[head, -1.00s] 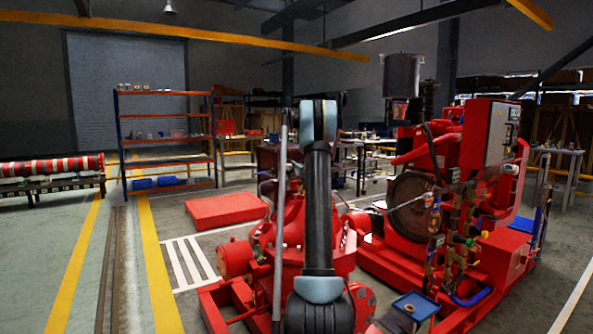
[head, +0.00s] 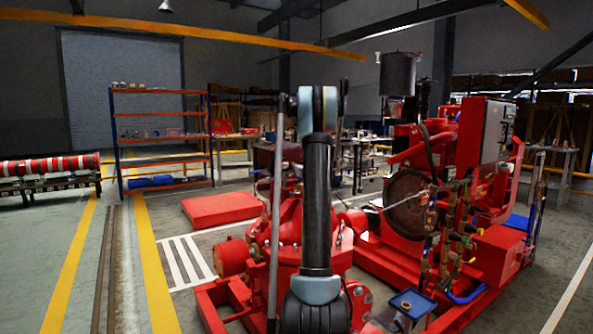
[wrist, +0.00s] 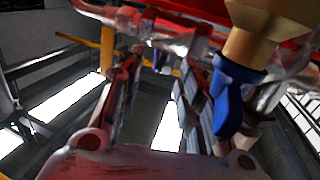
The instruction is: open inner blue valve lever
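A blue valve lever (wrist: 230,95) hangs down from a brass valve body (wrist: 265,40) at the upper right of the wrist view. My gripper (wrist: 160,62) shows in the wrist view with its two fingers apart and nothing seen between them. The lever is beside the right finger, outside the gap; I cannot tell whether they touch. In the head view, the valve cluster (head: 450,240) is on the near side of the red pumpset (head: 487,205). Its levers are too small there to tell apart. My gripper cannot be made out in the head view.
Red and silvery pipework (wrist: 165,32) crosses the top of the wrist view, close to the fingers. In the head view, a blue-topped stand (head: 412,303) is below the valves, and a blue hose (head: 465,297) curves beside it. Open floor (head: 60,240) lies to the left.

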